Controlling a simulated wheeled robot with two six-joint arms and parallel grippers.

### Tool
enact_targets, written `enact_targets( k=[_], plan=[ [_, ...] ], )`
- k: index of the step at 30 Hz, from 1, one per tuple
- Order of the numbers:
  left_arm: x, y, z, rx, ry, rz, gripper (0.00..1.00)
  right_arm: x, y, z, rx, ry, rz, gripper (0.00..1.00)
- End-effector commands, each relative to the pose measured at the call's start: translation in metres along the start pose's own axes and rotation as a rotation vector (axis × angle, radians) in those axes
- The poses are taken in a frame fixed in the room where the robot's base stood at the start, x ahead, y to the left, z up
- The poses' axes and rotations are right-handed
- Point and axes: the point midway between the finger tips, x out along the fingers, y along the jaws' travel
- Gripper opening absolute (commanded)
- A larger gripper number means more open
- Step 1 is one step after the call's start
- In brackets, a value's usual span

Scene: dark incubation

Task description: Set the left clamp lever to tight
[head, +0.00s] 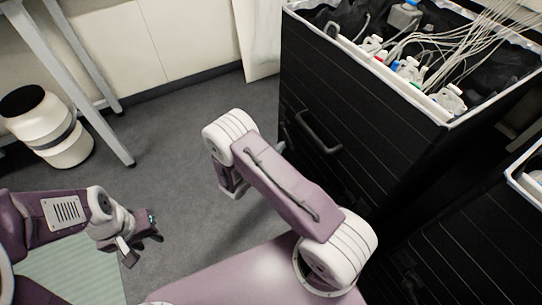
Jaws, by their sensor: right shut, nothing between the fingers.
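No clamp lever can be made out in the head view. My left gripper (145,238) is at the lower left, over the grey floor and far from the black cabinet. It looks empty, but its fingers are too small and dark to tell whether they are apart. My right arm rises in the middle and bends down at its white elbow. Its gripper is hidden behind or below the arm links.
A tall black cabinet (330,105) with a handle (318,133) stands at the right. Its open top holds white fittings (409,69) and many pale cables (480,42). A white and black canister (50,128) stands left by a metal table leg (75,80). The floor between (165,125) is clear.

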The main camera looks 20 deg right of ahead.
Motion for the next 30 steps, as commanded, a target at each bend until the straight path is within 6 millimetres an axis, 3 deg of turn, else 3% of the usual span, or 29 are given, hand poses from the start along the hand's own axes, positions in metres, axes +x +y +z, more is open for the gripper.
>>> enact_targets(
  k=[7, 19, 30],
  plan=[
    [0.007, 0.0, 0.001, 0.0, 0.001, 0.0, 0.36, -0.009, 0.0, 0.022, 0.0, 0.0, 0.0, 0.0],
    [0.005, 0.0, 0.0, 0.0, 0.001, 0.0, 0.36, -0.01, 0.002, 0.025, -0.002, 0.0, -0.001, 0.0],
    [-0.011, 0.0, -0.001, 0.0, 0.001, 0.0, 0.36, -0.013, 0.005, 0.031, -0.069, 0.0, -0.037, 0.0]
  ],
)
